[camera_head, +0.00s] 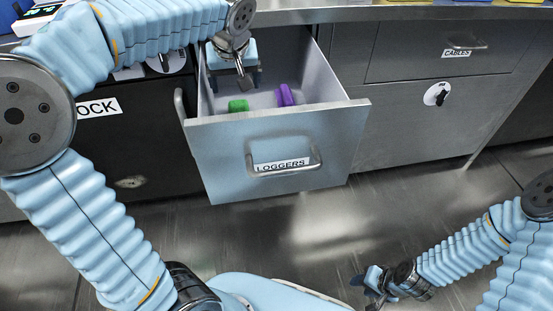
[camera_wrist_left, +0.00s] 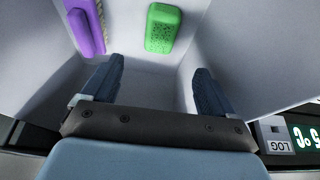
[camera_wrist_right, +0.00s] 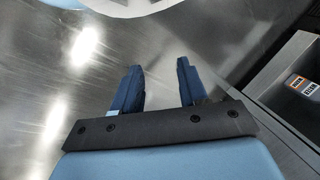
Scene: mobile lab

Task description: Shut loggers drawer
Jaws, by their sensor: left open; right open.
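The loggers drawer (camera_head: 222,160) is pulled out of the steel counter, with its LOGGERS label and bar handle (camera_head: 285,163) on the front. My right gripper (camera_wrist_right: 162,80) is open and empty, low over the floor at right, well away from the drawer.
A closed CABLES drawer (camera_head: 420,62) is to the right, above a steel cabinet door (camera_head: 400,125). A dark cabinet (camera_head: 130,150) with an OCK label and a handle stands left. The floor (camera_head: 330,235) before the drawer is clear.

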